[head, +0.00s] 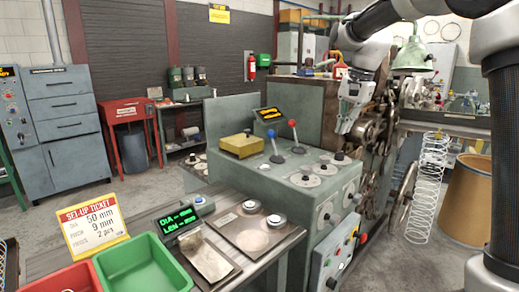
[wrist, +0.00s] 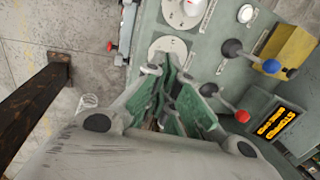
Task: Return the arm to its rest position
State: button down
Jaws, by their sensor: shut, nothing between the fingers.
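My gripper (head: 344,127) hangs from my arm above the back right part of the green control console (head: 310,185), fingers pointing down. The fingers are together with nothing held. I cannot tell from these frames whether the tips touch the knob. My arm reaches in from the upper right of the head view.
The console bears a blue-knobbed lever (head: 274,145), a red-knobbed lever (head: 293,131) and a yellow box (head: 241,145). Coiler wheels (head: 378,128) stand close to my gripper's right. A tall wire spring (head: 428,185) and a tan bin (head: 467,200) are at right. Green tray (head: 140,262) is in front.

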jog(key=s+d+f+n+t, duration=0.1)
jog(key=s+d+n, duration=0.2)
jog(key=s, duration=0.8)
jog(key=s+d+f+n+t+h, duration=0.1)
jog(key=s+d+f+n, duration=0.1)
jog(key=s, duration=0.9)
jog(key=s+d+f+n+t+h, duration=0.1)
jog(key=s+d+n, duration=0.3)
jog(key=s, duration=0.7)
jog(key=shift+d+f, duration=0.55)
jog(key=shift+d, duration=0.55)
